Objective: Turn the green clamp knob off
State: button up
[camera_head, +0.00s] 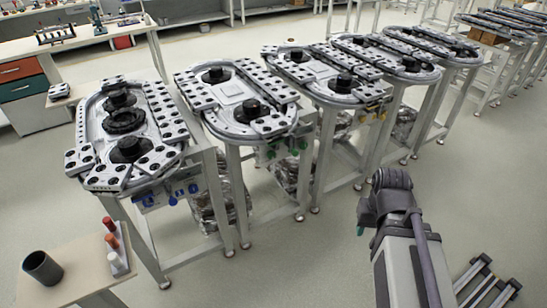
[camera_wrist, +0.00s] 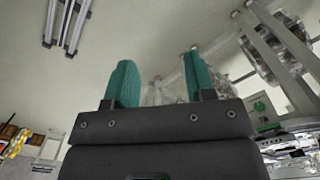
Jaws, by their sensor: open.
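Green clamp knobs (camera_head: 271,152) sit under the front end of the second ring-track table from the left in the head view. Another green knob (camera_head: 302,144) sits to their right on the same end. Whether they are on or off is too small to tell. My gripper (camera_wrist: 160,82) is open and empty, its two teal fingers well apart. In the head view, a bit of teal (camera_head: 361,231) shows beside my dark wrist, right of and apart from the green knobs. A small green part (camera_wrist: 259,106) shows at the right of the wrist view, beyond the fingers; I cannot tell if it is a knob.
The second ring-track table (camera_head: 236,112) stands in a row of similar ones. The leftmost has blue knobs (camera_head: 172,199); the third has yellow ones (camera_head: 380,115). White legs stand below. A small table (camera_head: 75,270) with a dark cup (camera_head: 43,268) is front left. Open floor (camera_head: 290,260) lies between.

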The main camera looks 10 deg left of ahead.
jog(key=shift+o, duration=1.4)
notch_tip(320, 180, down, 8)
jog(key=a+b, duration=0.1)
jog(key=b, duration=0.6)
jog(key=shift+w+a+r, duration=0.15)
jog(key=shift+w+a, duration=0.1)
jog(key=shift+w, duration=0.15)
jog(key=w+a+f+t+y+b, duration=0.1)
jog(key=w+a+f+y+b, duration=0.1)
jog(key=w+a+f+b, duration=0.45)
jog(key=w+a+f+t+y+b, duration=0.1)
jog(key=w+a+f+y+b, duration=0.25)
jog(key=a+f+b, duration=0.4)
jog(key=m+t+y+b, duration=0.6)
jog(key=m+t+b, duration=0.6)
jog(key=m, duration=1.6)
send_near(273, 155)
jog(key=x, duration=1)
jog(key=shift+a, duration=0.1)
jog(key=c, duration=0.9)
